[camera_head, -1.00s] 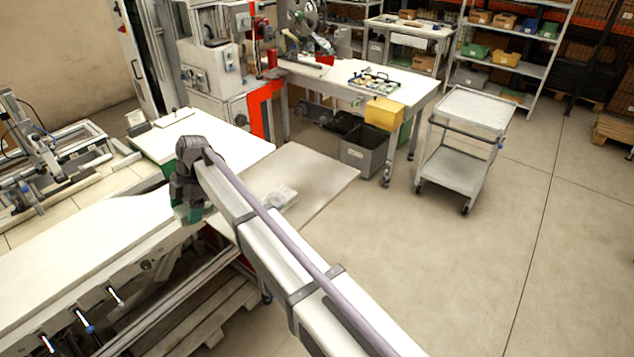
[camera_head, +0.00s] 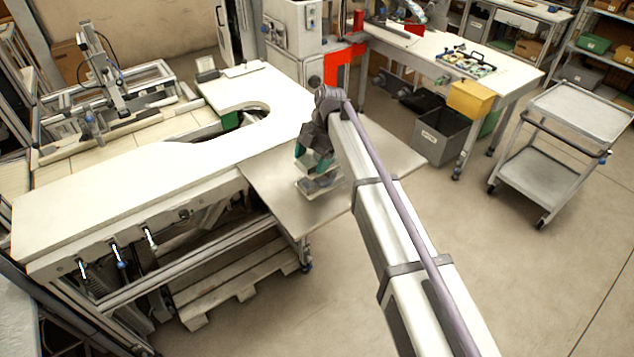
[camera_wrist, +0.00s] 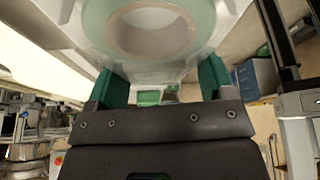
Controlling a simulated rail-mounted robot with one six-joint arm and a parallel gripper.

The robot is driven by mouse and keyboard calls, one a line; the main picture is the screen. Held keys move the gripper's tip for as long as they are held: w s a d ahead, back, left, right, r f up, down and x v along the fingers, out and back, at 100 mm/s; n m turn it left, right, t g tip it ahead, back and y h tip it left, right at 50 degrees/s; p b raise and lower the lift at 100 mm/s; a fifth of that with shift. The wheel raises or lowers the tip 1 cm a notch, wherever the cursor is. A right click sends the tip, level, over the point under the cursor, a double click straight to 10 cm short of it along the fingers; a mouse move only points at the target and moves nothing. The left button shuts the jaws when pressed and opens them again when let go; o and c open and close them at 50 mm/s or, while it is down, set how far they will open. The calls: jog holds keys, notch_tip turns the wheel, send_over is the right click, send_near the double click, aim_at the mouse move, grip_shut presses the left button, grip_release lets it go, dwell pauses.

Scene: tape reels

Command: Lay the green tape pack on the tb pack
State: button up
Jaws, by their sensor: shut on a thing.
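My gripper (camera_head: 312,156) is shut on the green tape pack, a clear pack with a green ring around a pale core. The green tape pack (camera_wrist: 202,30) fills the top of the wrist view, between the two green fingers. In the head view it is small and partly hidden by my gripper. A pale pack, seemingly the tb pack (camera_head: 320,186), lies on the low board (camera_head: 268,195) just below my gripper. The held pack appears above it; I cannot tell whether they touch.
The white table with a curved cutout (camera_head: 120,195) stands to the left of the board. Bare board lies right of my gripper. A grey bin (camera_head: 440,138), a yellow box (camera_head: 470,100) and a trolley (camera_head: 545,172) stand farther right. A wooden pallet (camera_head: 220,285) lies below.

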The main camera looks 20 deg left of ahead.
aim_at(312, 182)
notch_tip(312, 182, down, 6)
jog(key=b, duration=0.4)
jog(key=shift+r, duration=0.25)
jog(key=o, duration=0.5)
jog(key=shift+f, duration=0.2)
jog(key=o, duration=0.5)
jog(key=p+v, duration=1.1)
jog(key=v, duration=0.1)
jog(key=shift+s+r+p, duration=0.1)
jog(key=shift+r+p, duration=0.25)
jog(key=shift+p, duration=0.05)
jog(key=shift+f, duration=0.1)
